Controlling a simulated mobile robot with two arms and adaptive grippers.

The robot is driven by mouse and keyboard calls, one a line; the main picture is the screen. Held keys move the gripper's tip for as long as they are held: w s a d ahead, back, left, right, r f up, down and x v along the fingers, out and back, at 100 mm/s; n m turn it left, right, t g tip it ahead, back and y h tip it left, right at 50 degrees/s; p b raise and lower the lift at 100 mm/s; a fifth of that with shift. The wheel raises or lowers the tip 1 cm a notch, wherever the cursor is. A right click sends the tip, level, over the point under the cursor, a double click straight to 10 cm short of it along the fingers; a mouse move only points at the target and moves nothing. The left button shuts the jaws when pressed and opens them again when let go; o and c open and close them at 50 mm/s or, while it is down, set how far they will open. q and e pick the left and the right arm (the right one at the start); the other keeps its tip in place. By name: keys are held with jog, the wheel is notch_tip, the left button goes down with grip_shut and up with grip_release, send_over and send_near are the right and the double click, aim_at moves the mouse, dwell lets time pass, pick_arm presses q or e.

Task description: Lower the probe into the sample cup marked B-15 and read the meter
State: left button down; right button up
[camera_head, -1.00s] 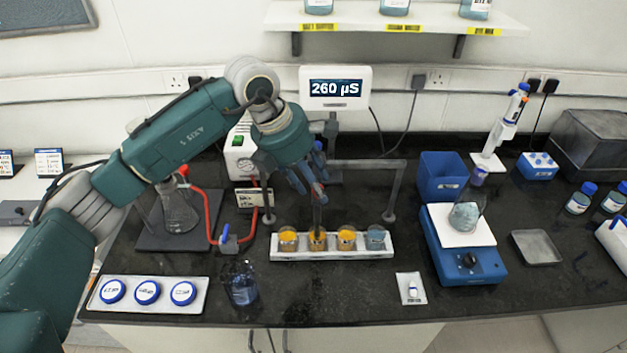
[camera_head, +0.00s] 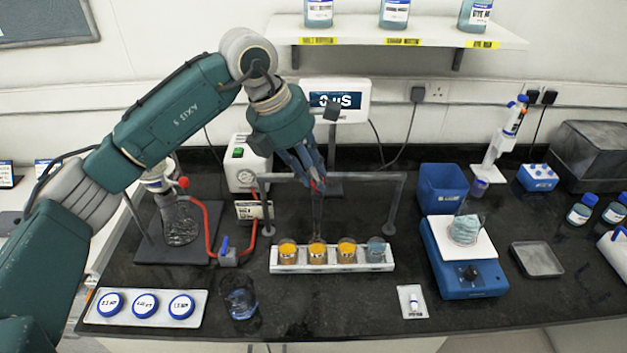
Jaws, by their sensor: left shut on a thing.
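My left gripper (camera_head: 314,187) is shut on the dark, slender probe (camera_head: 318,218), which it holds upright above the rack. The probe's lower end is over the second cup from the left (camera_head: 317,256); I cannot tell whether the tip touches the liquid. The white rack (camera_head: 281,268) holds three cups of orange liquid and a blue-grey one (camera_head: 376,253) at the right. I cannot read B-15 on any cup. The meter (camera_head: 364,88) stands behind; part of my arm covers its screen, and the visible text seems to be "0 µS". My right gripper is not in view.
A grey frame (camera_head: 365,177) spans behind the rack. A blue balance (camera_head: 475,286) and blue bin (camera_head: 440,190) stand to the right. A flask (camera_head: 180,222) with red tubing, a beaker (camera_head: 240,302) and a lidded-dish tray (camera_head: 97,318) are left. Bare black bench lies in front of the rack.

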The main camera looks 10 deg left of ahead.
pick_arm(q)
jog(key=shift+w+r, duration=0.15)
jog(key=shift+r, duration=0.15)
jog(key=c, duration=1.5)
grip_release()
jog(key=shift+r, duration=0.1)
jog(key=shift+c, duration=0.2)
jog(key=shift+s, duration=0.2)
jog(key=shift+a+r, duration=0.1)
jog(key=shift+r, duration=0.1)
jog(key=v, duration=1.1)
jog(key=shift+s+r, duration=0.2)
jog(key=shift+a, duration=0.1)
